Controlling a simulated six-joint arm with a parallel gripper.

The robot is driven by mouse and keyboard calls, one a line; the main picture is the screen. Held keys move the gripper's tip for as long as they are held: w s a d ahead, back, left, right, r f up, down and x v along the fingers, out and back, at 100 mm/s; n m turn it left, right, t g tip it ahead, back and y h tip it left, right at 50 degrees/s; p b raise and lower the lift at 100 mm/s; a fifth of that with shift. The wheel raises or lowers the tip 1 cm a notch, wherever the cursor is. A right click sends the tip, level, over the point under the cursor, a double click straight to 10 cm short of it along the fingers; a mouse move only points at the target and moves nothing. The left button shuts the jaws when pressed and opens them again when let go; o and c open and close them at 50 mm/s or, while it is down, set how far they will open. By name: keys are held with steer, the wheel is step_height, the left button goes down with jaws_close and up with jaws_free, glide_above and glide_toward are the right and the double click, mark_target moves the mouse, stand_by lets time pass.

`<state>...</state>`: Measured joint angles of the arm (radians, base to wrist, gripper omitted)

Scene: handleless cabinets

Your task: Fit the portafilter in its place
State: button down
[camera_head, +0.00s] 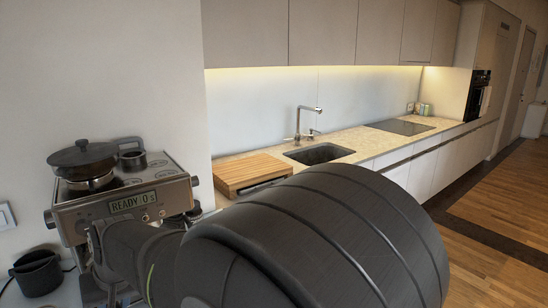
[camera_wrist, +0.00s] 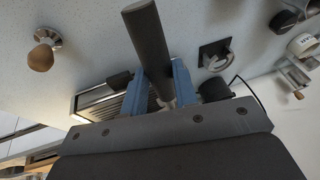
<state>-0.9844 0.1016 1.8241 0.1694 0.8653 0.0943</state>
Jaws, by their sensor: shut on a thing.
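The espresso machine (camera_head: 132,203) stands at the left in the head view, its display reading "READY 0 s". In the wrist view, the portafilter's long dark handle (camera_wrist: 148,38) runs between the two blue fingers of my gripper (camera_wrist: 161,88), which is shut on it. A short pale metal neck shows at the handle's lower end. The portafilter's head is hidden behind the gripper body. In the head view my arm covers the machine's lower front, so I cannot tell how the portafilter sits relative to the machine there. A slatted metal tray (camera_wrist: 98,100) lies left of the fingers.
A wooden-handled tool (camera_wrist: 42,56), a black square holder (camera_wrist: 214,54) and a white cup (camera_wrist: 303,45) show in the wrist view. A wooden board (camera_head: 247,171) lies rightward.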

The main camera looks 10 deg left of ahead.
steer(key=shift+w+d+r, duration=0.1)
steer(key=shift+d+r, duration=0.05)
steer(key=shift+w, duration=0.1)
stand_by(0.6)
steer(key=shift+w+a, duration=1.3)
steer(key=shift+a, duration=0.1)
steer(key=shift+w, duration=0.1)
steer(key=shift+w+a, duration=1.35)
steer(key=shift+a, duration=0.05)
steer(key=shift+w+a, duration=0.1)
steer(key=shift+w+a+f, duration=0.2)
steer(key=shift+w+a, duration=0.75)
steer(key=shift+a, duration=0.05)
steer(key=shift+w+a, duration=0.1)
steer(key=shift+w+a, duration=0.6)
steer(key=shift+w, duration=0.05)
